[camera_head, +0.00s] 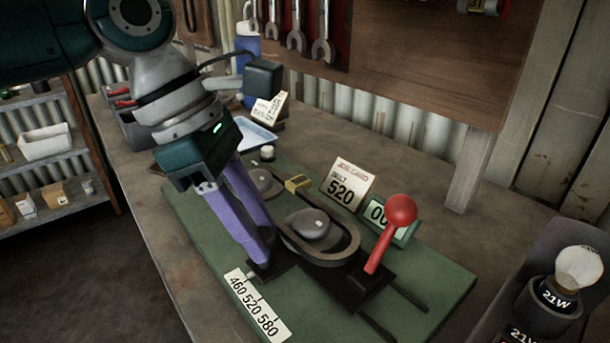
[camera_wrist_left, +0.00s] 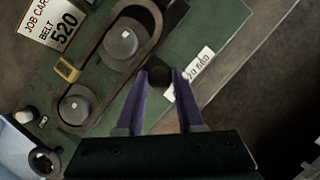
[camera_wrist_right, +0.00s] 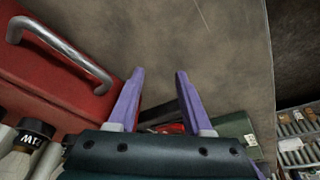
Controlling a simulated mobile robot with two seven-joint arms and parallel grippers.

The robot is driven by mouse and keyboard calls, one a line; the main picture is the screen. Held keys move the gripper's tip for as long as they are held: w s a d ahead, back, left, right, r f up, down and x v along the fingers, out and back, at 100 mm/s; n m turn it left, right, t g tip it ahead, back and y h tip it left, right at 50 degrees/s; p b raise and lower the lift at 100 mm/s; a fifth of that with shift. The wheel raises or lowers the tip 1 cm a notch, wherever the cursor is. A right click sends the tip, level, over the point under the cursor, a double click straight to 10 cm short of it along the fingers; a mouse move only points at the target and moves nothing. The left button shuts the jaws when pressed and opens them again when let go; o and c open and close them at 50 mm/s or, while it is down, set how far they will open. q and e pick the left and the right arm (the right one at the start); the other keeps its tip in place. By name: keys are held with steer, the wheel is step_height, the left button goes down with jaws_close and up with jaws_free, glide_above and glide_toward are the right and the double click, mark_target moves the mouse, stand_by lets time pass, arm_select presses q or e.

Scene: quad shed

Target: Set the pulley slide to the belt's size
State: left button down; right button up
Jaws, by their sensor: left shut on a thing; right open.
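The green pulley board (camera_head: 190,215) lies on the bench with a dark belt (camera_head: 345,250) around two grey pulleys; the larger pulley (camera_head: 308,226) is nearer the red-ball lever (camera_head: 385,235). A job card (camera_head: 344,188) reads BELT 520. A white scale card (camera_head: 258,305) reads 460, 520, 580. My left gripper (camera_head: 262,250) is shut on the dark slide knob (camera_wrist_left: 160,75), next to the scale card (camera_wrist_left: 188,72). Which mark the slide points at cannot be read. My right gripper (camera_wrist_right: 155,75) is open and empty, seen only in the right wrist view.
A green display (camera_head: 383,219), partly hidden by the lever's ball, shows 00. A brass-coloured clip (camera_head: 298,183) sits by the belt. Bulb holders (camera_head: 555,300) stand at right. A red toolbox (camera_wrist_right: 50,75) is left of my right gripper. Bare bench lies along the front left.

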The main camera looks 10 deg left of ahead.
stand_by(0.8)
arm_select(q)
steer(key=d+r+p, duration=0.1)
steer(key=p, duration=0.6)
steer(key=shift+d+r, duration=0.1)
steer(key=shift+r, duration=0.2)
steer(key=p, duration=0.2)
steer(key=s+d+p, duration=0.1)
steer(key=p, duration=0.1)
steer(key=shift+s+d+f, duration=0.15)
steer(key=shift+f, duration=0.1)
steer(key=shift+s+d+f, duration=0.1)
steer(key=shift+s+f, duration=0.05)
steer(key=shift+f, duration=0.25)
arm_select(e)
step_height(320, 180, up, 11)
steer(key=shift+r, duration=0.2)
arm_select(q)
steer(key=c, duration=0.8)
jaws_free()
steer(key=shift+o, duration=1.4)
steer(key=shift+s+f, duration=0.1)
steer(key=shift+f, duration=0.05)
steer(key=shift+a, duration=0.2)
